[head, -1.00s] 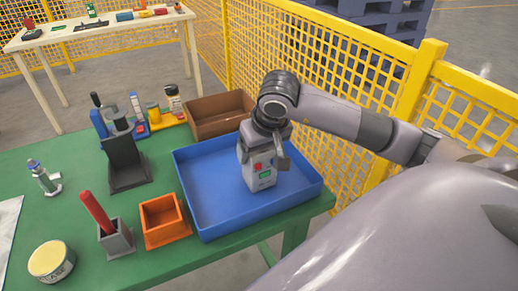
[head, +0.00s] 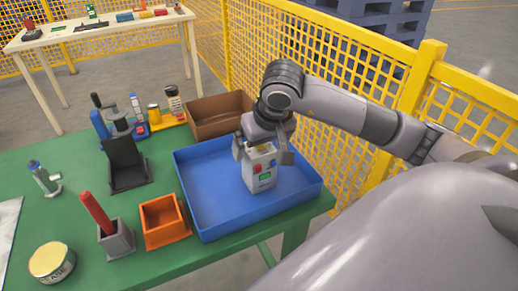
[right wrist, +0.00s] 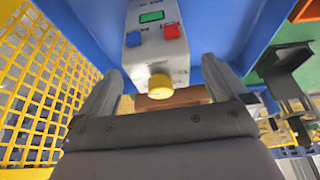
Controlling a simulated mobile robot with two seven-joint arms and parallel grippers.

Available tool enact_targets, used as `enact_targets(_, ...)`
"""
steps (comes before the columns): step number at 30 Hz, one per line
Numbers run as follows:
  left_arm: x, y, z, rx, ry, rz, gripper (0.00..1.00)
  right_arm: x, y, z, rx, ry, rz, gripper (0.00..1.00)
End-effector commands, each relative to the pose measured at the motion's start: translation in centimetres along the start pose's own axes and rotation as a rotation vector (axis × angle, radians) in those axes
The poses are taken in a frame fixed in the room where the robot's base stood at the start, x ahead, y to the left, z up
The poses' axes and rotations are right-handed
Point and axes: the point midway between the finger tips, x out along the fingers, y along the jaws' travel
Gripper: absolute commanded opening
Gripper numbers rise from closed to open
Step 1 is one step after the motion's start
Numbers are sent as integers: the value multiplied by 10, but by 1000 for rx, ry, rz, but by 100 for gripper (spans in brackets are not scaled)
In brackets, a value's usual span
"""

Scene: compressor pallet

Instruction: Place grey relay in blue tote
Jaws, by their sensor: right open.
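The grey relay (head: 259,170) stands upright inside the blue tote (head: 213,208), on its floor. It is a grey box with red, green and blue marks on its front; in the right wrist view the relay (right wrist: 158,40) also shows a yellow knob at its end. My right gripper (head: 264,151) is open around the top of the relay, one finger on each side. In the right wrist view the fingers (right wrist: 160,90) stand apart with the relay beyond them. My left gripper is not in view.
A brown bin (head: 219,114) stands behind the tote and an orange bin (head: 163,219) to its left. A black holder (head: 125,165), a grey holder with a red handle (head: 115,240) and a grease tin (head: 51,262) stand on the green table (head: 80,200). A yellow fence (head: 350,130) runs behind.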

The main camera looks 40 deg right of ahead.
Motion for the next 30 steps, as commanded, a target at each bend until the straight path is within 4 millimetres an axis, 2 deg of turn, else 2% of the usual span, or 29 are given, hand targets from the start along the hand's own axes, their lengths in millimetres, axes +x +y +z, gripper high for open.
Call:
enact_targets(1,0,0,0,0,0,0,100,-14,1,-2,-2,8,1,100)
enact_targets(6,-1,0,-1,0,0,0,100,-52,0,-2,-1,7,1,100)
enact_targets(12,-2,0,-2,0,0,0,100,-83,0,-1,-1,4,0,100)
enact_targets(18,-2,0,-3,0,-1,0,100,-95,0,0,0,1,2,100)
enact_targets(30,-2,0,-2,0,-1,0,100,-95,0,0,0,0,2,100)
